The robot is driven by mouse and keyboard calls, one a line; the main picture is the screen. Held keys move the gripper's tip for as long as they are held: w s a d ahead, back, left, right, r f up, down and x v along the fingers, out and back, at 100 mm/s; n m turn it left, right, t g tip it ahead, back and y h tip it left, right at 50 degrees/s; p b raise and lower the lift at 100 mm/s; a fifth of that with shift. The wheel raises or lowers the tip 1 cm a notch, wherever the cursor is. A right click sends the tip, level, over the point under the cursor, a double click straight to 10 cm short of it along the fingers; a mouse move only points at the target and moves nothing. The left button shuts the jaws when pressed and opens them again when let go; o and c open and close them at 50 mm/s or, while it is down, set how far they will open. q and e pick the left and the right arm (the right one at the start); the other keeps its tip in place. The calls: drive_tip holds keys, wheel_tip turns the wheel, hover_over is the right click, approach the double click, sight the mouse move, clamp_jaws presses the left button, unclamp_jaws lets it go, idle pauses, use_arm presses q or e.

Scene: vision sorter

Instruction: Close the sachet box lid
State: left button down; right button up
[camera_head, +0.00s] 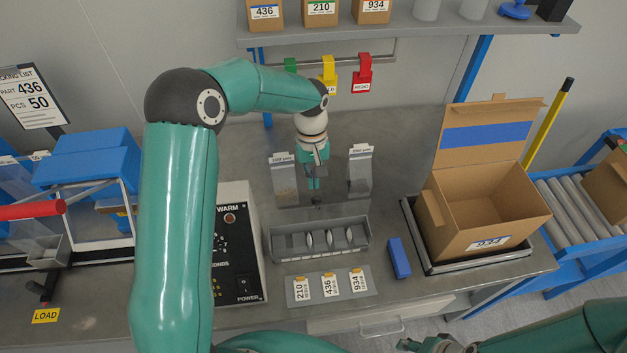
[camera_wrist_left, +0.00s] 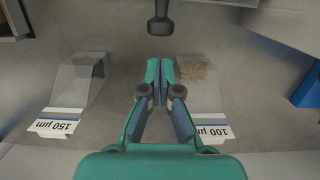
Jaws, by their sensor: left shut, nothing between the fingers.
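An open cardboard box (camera_head: 485,205) stands at the right of the bench, labelled 934. Its lid (camera_head: 487,133), with a blue strip, stands up at the back. My left gripper (camera_head: 314,184) is shut and empty, pointing down over the bench between two clear bins, well left of the box. In the left wrist view its fingers (camera_wrist_left: 160,72) are together, with a dark knob (camera_wrist_left: 159,22) ahead of them. My right gripper (camera_head: 437,345) shows only partly at the bottom edge, below the box; its jaw state is unclear.
The clear bins, 150 µm (camera_wrist_left: 78,85) and 100 µm (camera_wrist_left: 193,88), flank my left gripper. A grey slotted rack (camera_head: 285,247) holds several white pieces. A blue block (camera_head: 399,258) lies left of the box. A yellow post (camera_head: 547,124) and roller conveyor (camera_head: 570,215) stand right.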

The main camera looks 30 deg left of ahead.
use_arm(q)
drive_tip(key=shift+s+d+f, duration=0.1)
drive_tip(key=shift+s+d, duration=0.5)
drive_tip(key=shift+s, duration=0.2)
use_arm(e)
drive_tip(key=shift+r, duration=0.3)
